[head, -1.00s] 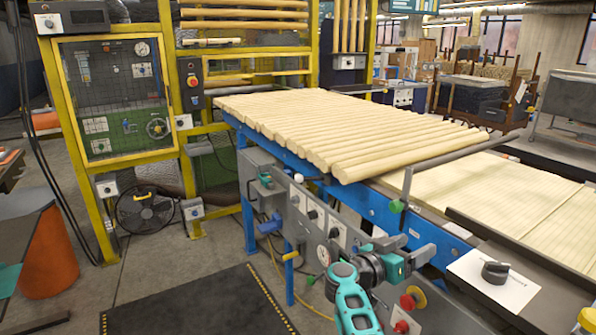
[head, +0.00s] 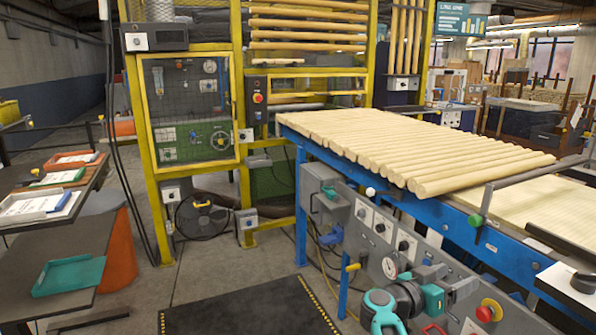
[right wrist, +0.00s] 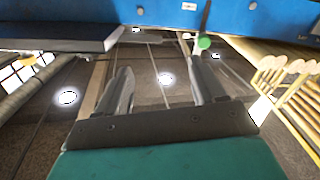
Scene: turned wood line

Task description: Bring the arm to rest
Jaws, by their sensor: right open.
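My right gripper (head: 455,291) is in front of the grey control panel (head: 345,222) on the side of the blue conveyor frame, at the lower right of the head view. In the right wrist view its two fingers (right wrist: 165,90) stand apart with nothing between them, so it is open and empty. The blue beam (right wrist: 200,12) and a green knob (right wrist: 204,42) show beyond the fingertips. The green knob also shows in the head view (head: 475,220). My left gripper is not in view.
Turned wood rods (head: 420,150) lie in a row on the conveyor. A red button (head: 485,314) is close to the right gripper. A dark mat (head: 250,310) lies on the floor. At left, a stand holds trays, including a teal one (head: 68,275).

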